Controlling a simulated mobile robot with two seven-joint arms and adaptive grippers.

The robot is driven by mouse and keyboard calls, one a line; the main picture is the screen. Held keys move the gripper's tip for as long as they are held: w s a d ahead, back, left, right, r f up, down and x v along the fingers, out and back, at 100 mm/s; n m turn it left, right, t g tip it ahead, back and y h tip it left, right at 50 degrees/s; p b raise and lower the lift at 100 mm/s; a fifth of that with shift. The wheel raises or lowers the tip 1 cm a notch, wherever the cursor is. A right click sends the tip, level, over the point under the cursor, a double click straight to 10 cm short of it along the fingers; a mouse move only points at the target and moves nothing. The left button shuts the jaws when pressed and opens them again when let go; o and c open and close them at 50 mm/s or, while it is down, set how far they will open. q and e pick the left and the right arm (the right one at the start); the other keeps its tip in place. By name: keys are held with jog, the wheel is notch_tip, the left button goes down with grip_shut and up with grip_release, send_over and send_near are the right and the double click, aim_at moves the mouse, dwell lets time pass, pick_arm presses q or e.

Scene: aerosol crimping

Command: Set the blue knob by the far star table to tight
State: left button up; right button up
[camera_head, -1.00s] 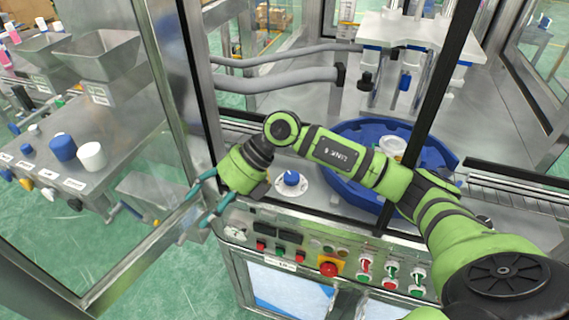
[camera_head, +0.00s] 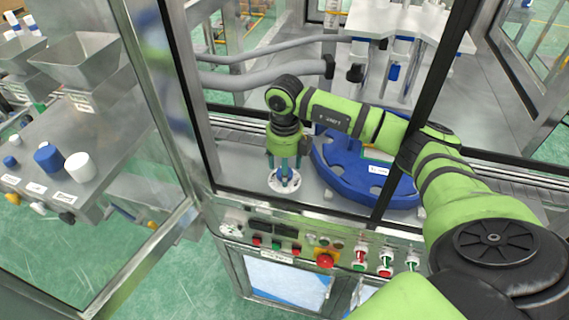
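The blue knob (camera_head: 286,181) sits on a round white dial (camera_head: 272,184) on the machine deck, just left of the blue star table (camera_head: 328,178). My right gripper (camera_head: 285,171) points straight down over it, with one teal finger on each side of the knob. The fingertips are at or very near the knob. I cannot tell whether they touch it. The fingers and the knob overlap, so the knob's pointer and the dial marks cannot be read. My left gripper is not in view.
A control panel with a red stop button (camera_head: 325,260) and several switches lies below the deck edge. Dark frame posts and an open glass door (camera_head: 95,150) stand around the opening. Another blue knob (camera_head: 48,157) and a white knob (camera_head: 80,167) are on the left machine.

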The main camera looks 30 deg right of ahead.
jog(key=shift+a+f, duration=0.1)
jog(key=shift+f, duration=0.1)
jog(key=c, duration=1.2)
jog(key=shift+o, duration=0.2)
jog(key=shift+m, duration=0.3)
jog(key=m+b, duration=0.1)
jog(key=m, duration=0.2)
jog(key=shift+m, duration=0.3)
jog(key=m+b, duration=0.1)
jog(key=m, duration=0.3)
jog(key=shift+m, duration=0.3)
jog(key=m+b, duration=0.1)
jog(key=m, duration=0.3)
jog(key=shift+m, duration=2.5)
